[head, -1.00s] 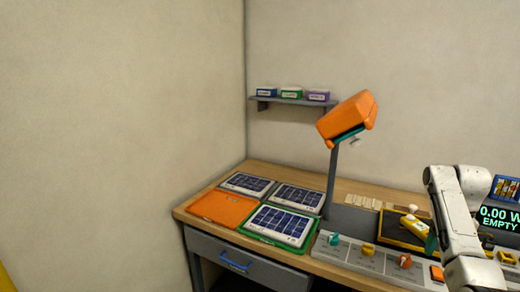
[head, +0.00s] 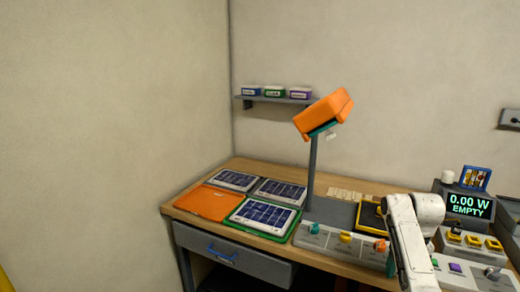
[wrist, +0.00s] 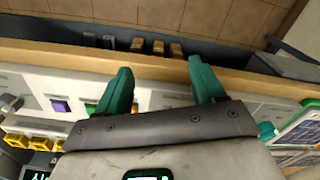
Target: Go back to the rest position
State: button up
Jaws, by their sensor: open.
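My gripper (wrist: 158,88) shows in the wrist view with its two teal fingers spread apart and nothing between them. It hangs over the front edge of the wooden workbench (wrist: 235,77), above the control strip. In the head view my white arm reaches over the right part of the workbench (head: 240,168), and the gripper's fingertips are not clear there.
An orange lamp (head: 324,113) stands on a grey post. Solar panels (head: 264,215) and an orange tray (head: 208,203) lie on the left. A display (head: 469,205) reads "0.00 W EMPTY". A wall shelf (head: 290,100) holds small boxes. Knobs (head: 346,238) line the front strip.

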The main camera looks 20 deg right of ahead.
jog(key=s+a+f+n, duration=0.1)
jog(key=s+a+f, duration=0.25)
jog(key=a, duration=0.35)
jog(key=s+a+f+n, duration=0.1)
jog(key=s+a+f, duration=0.1)
jog(key=a+f, duration=0.4)
jog(key=s+a+f+n, duration=0.1)
jog(key=s+a+f, duration=0.2)
jog(key=a, duration=0.6)
jog(key=s+a+n, duration=0.1)
jog(key=s+a, duration=0.4)
jog(key=s, duration=0.4)
jog(key=s+a+r+n, duration=0.1)
jog(key=s+a, duration=0.4)
jog(key=s, duration=0.3)
jog(key=shift+s+a+r+t, duration=0.15)
jog(key=shift+s+t, duration=0.2)
jog(key=shift+t, duration=0.05)
